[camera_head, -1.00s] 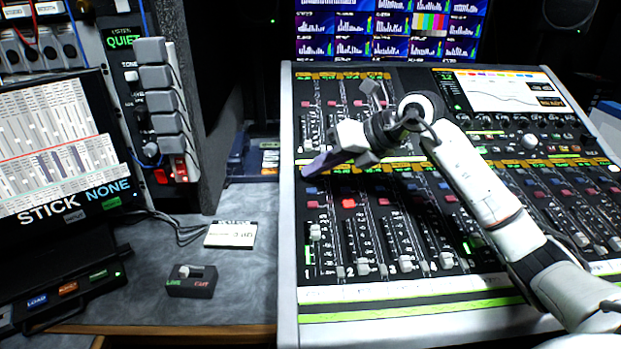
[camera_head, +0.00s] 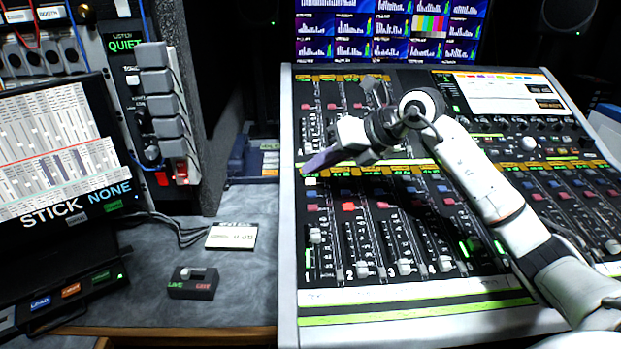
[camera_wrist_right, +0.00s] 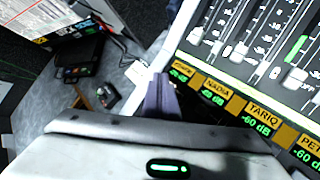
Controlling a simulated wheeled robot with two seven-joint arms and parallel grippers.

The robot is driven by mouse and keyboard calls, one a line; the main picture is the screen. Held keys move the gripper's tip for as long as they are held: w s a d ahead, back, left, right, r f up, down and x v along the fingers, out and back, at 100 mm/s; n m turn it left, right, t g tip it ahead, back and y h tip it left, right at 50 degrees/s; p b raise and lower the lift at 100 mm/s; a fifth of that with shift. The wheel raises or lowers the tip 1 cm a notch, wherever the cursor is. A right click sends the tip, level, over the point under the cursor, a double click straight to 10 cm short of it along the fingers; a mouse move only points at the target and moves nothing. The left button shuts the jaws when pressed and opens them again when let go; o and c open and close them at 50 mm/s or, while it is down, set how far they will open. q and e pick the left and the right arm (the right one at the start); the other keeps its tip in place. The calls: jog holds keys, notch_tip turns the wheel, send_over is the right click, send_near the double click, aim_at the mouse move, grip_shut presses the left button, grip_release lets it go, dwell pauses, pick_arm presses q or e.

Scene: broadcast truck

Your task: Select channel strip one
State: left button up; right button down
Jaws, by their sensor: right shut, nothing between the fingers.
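Whether the fingertips touch the panel cannot be told. In the right wrist view the shut fingers (camera_wrist_right: 162,95) point at the console's left edge, next to the first of the orange name labels; part of that label is hidden. My left gripper is not in view.
A red button (camera_head: 348,206) is lit on the neighbouring strip. A monitor reading "STICK NONE" (camera_head: 60,150) stands at the left. A small switch box (camera_head: 193,283) and a white card (camera_head: 231,236) lie on the grey desk left of the console.

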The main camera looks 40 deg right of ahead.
aim_at(317, 190)
jog(key=r+p, duration=0.2)
jog(key=r, duration=0.1)
jog(key=r+p, duration=0.1)
jog(key=r, duration=0.1)
jog(key=shift+s+a+p, duration=0.2)
jog(key=shift+s+p, duration=0.1)
jog(key=shift+p, duration=0.05)
jog(key=shift+s+f, duration=0.1)
dwell(0.7)
